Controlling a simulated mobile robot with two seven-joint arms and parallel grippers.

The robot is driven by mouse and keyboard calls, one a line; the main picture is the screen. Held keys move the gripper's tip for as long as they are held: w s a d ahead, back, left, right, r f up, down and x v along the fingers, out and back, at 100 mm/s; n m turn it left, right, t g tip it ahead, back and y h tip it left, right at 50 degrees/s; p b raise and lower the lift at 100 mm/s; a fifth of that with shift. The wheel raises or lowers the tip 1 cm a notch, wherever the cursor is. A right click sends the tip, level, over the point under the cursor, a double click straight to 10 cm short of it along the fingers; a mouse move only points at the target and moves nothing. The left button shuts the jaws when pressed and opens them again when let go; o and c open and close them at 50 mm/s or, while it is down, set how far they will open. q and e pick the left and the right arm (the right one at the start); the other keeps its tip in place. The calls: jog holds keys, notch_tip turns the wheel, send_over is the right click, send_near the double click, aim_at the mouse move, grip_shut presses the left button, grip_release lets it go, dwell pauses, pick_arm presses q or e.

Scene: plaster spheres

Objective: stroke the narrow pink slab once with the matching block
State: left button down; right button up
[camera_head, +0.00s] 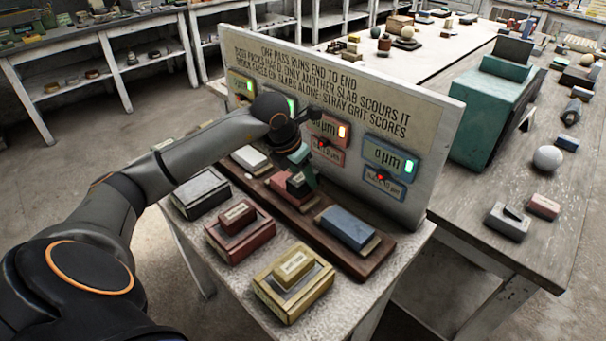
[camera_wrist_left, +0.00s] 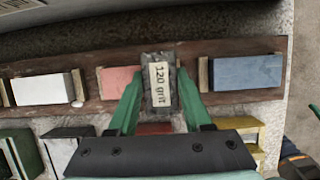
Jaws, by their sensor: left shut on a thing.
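The narrow pink slab (camera_wrist_left: 118,80) lies on a brown wooden board (camera_wrist_left: 50,56), between a white slab (camera_wrist_left: 42,89) and a blue slab (camera_wrist_left: 246,71). In the head view the pink slab (camera_head: 279,182) is mostly hidden by my left gripper (camera_head: 299,182). My left gripper (camera_wrist_left: 160,88) is shut on a dark grey block (camera_wrist_left: 160,60) with a pale label reading "120 grit". The block is over the right part of the pink slab. I cannot tell whether it touches the slab.
A dark box (camera_head: 200,196) with no block on top, a red box (camera_head: 225,240) and a yellow box (camera_head: 287,303), each bearing a small block, stand in front of the board. An upright sign panel (camera_head: 433,130) with lit meters stands close behind. A workbench (camera_head: 500,180) is at right.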

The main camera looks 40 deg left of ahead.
pick_arm(q)
jog(key=shift+f+b, duration=0.55)
jog(key=shift+f, duration=0.05)
dwell(0.7)
jog(key=shift+a, duration=0.2)
jog(key=shift+a+b, duration=0.5)
jog(key=shift+a, duration=0.9)
jog(key=shift+a+f, duration=0.1)
jog(key=shift+w+a, duration=0.1)
jog(key=shift+a, duration=0.3)
jog(key=shift+a, duration=0.1)
jog(key=shift+w+a+b, duration=0.1)
jog(key=shift+a+b, duration=0.2)
jog(key=shift+a, duration=1.1)
jog(key=shift+a, duration=0.1)
